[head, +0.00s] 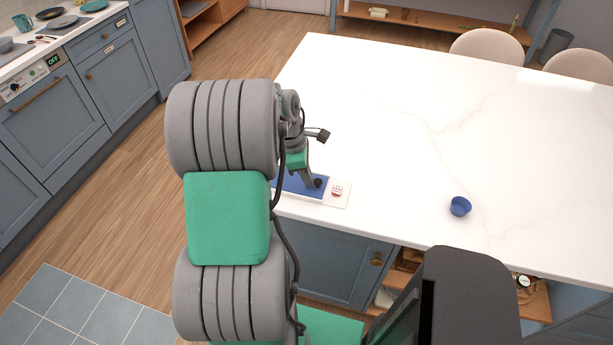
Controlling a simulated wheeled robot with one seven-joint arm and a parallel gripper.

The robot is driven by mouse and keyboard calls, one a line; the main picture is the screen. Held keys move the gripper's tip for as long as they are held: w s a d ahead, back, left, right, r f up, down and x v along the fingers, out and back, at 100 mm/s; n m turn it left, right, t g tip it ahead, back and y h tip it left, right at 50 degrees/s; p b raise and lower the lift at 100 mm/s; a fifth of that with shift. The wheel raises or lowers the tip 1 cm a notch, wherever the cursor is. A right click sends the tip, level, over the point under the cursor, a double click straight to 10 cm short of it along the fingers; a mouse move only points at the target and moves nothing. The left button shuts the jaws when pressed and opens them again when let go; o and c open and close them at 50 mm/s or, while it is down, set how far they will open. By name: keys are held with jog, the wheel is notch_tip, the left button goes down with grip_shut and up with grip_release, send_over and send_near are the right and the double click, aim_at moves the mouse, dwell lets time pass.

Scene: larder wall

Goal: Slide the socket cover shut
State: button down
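The socket cover (291,183) looks like a flat blue panel at the near left edge of the white worktop. It lies on a pale base plate (344,197). A small reddish socket-like patch (337,189) shows uncovered on the plate, just right of the blue panel. My gripper (317,183) points down at the right end of the blue panel, with its dark tip at or just above it. I cannot tell whether it touches the panel or whether its fingers are open or shut. My arm hides the panel's left end.
A small blue cup (460,206) stands on the worktop (400,120) to the right. The worktop between the plate and the cup is clear. Two pale chairs (486,46) stand at the far side. A blue cupboard (335,262) and open shelves are below the front edge.

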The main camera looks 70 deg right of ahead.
aim_at(301, 187)
jog(key=w+r+m+p, duration=0.3)
jog(key=r+m+p, duration=0.4)
jog(key=r, duration=0.2)
jog(key=w+a+f+m+t+y, duration=0.1)
jog(key=w+a+m, duration=0.1)
jog(key=a+m, duration=0.3)
jog(key=w+a+f+m, duration=0.2)
jog(key=a+m, duration=0.2)
jog(key=a, duration=0.2)
jog(key=w+a+r+n+t+b, duration=0.1)
jog(key=w+a+r+n+t, duration=0.1)
jog(key=w+a, duration=0.4)
jog(key=w+a+r+n+t+b, duration=0.2)
jog(key=w+a+r+n, duration=0.3)
jog(key=a, duration=1)
jog(key=w+a+r+n+t+b, duration=0.1)
jog(key=w+a+r+n+t, duration=0.1)
jog(key=w+a+r+n, duration=0.2)
jog(key=w+a+n, duration=0.1)
jog(key=w+a, duration=0.2)
jog(key=a, duration=0.3)
jog(key=shift+w+a+n+b, duration=0.25)
jog(key=shift+a+n+b, duration=0.05)
jog(key=shift+n, duration=0.1)
